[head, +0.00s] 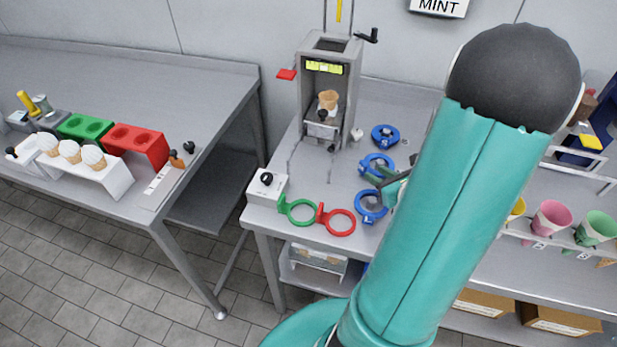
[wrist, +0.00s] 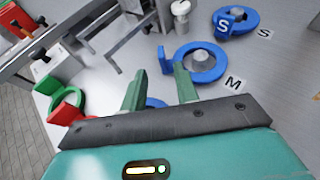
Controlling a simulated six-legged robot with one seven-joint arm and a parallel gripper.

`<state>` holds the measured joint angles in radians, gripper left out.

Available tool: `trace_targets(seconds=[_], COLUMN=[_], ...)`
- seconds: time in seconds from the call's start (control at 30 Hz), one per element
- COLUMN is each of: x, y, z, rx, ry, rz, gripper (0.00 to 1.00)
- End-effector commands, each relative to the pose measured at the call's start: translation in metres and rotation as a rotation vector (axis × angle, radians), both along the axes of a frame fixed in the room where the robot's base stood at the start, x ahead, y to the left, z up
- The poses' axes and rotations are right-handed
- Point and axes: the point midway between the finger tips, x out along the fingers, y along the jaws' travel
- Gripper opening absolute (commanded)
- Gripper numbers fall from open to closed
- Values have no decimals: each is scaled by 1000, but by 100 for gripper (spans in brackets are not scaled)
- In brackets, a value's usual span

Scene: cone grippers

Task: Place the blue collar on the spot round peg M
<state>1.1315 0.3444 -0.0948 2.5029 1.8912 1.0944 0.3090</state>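Three blue collars lie on the bench. The middle collar (head: 368,161) (wrist: 213,73) is around a grey round peg (wrist: 200,61) beside the M label (wrist: 234,84), and looks flat on the bench. Its upright tab (wrist: 166,60) stands beyond my fingertips. The far collar (head: 385,145) (wrist: 246,24) is beside the S label (wrist: 265,34). The near collar (head: 362,210) shows only as a sliver between my fingers in the wrist view (wrist: 156,102). My gripper (head: 385,181) (wrist: 159,80) has its green fingers apart, with nothing clearly held, close to the middle collar.
A green ring (head: 297,211) and a red ring (head: 337,221) lie at the bench's front left edge. A press-like machine (head: 327,75) with a cone stands behind. Coloured cups (head: 551,218) stand at the right.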

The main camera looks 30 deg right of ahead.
Motion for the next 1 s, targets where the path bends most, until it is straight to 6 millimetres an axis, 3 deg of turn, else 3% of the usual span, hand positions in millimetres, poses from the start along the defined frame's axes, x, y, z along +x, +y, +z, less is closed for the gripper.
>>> trace_targets(seconds=[0.07, 0.17, 0.3, 0.5, 0.6, 0.8, 1.0], x=[10, 30, 56, 42, 24, -10, -27], y=[12, 48, 137, 245, 280, 314, 321], z=[8, 27, 64, 99, 113, 145, 184], rx=[-32, -119, -365, -807, -1065, -1662, -2205], ry=[2, 13, 39, 67, 72, 78, 99], rz=[64, 243, 672, 1271, 1534, 1948, 2125], gripper=[30, 30, 30, 30, 30, 30, 30])
